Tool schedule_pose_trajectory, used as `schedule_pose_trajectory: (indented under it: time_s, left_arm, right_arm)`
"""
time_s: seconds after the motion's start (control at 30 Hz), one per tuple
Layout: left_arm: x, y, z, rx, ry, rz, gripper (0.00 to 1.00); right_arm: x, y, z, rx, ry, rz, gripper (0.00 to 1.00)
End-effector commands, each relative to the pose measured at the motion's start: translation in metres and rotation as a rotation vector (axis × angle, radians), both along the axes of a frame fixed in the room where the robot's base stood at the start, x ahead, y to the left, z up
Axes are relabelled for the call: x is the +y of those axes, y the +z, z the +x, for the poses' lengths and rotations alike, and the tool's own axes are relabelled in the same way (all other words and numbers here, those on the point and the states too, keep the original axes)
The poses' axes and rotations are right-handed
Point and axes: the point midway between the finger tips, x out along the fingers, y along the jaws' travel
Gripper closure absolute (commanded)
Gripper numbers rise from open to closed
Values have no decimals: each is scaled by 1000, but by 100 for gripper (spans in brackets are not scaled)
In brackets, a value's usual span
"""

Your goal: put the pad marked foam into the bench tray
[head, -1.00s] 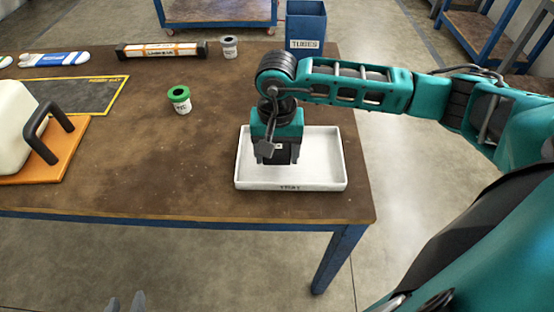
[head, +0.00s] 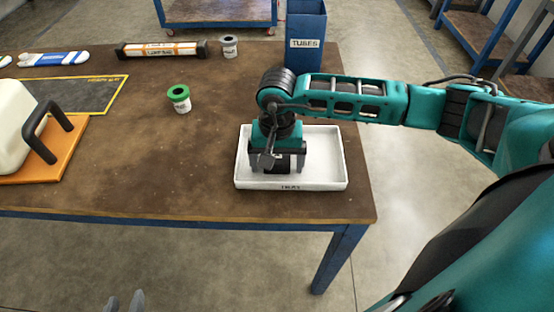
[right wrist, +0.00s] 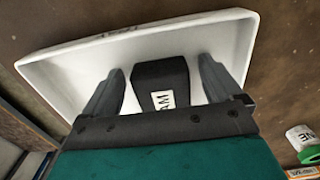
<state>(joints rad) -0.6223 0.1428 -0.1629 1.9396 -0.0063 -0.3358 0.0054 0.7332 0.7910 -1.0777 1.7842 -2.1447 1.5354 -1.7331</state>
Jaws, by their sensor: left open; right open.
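The black pad (right wrist: 160,72), with a white label partly readable as "AM", lies inside the white bench tray (head: 325,184) in the right wrist view. The tray (right wrist: 80,50) also fills much of that view. My right gripper (head: 277,168) points down into the tray. Its fingers (right wrist: 159,66) are open, one on each side of the pad and apart from it.
On the brown bench (head: 150,160) are a green-lidded pot (head: 179,98), a grey-lidded pot (head: 229,46), a long labelled box (head: 162,50), a dark mat (head: 80,95) and a cream tank (head: 14,125) on an orange board. A blue tubes bin (head: 305,35) stands behind the tray.

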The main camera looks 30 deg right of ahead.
Motion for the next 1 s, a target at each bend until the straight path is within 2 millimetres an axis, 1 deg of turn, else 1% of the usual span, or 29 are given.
schedule_pose_trajectory:
  time_s: [0.13,0.23,0.37,0.6,0.7,0.83,1.0]
  left_arm:
    - [0,1,-2,4,1,0,57]
    - [0,3,-2,4,0,-1,57]
    - [0,3,-2,3,0,-1,57]
    - [0,3,-2,4,1,0,57]
    - [0,3,-2,4,1,0,57]
    - [0,3,-2,4,1,0,57]
    - [0,3,-2,4,1,0,57]
  right_arm:
    - [0,2,0,0,0,0,8]
    - [0,10,1,-2,0,0,8]
    - [-1,34,1,-5,1,-1,8]
    - [0,86,1,-6,1,0,8]
    - [0,103,0,-4,0,0,8]
    - [0,117,0,-1,0,0,8]
    - [0,123,0,-1,0,-1,8]
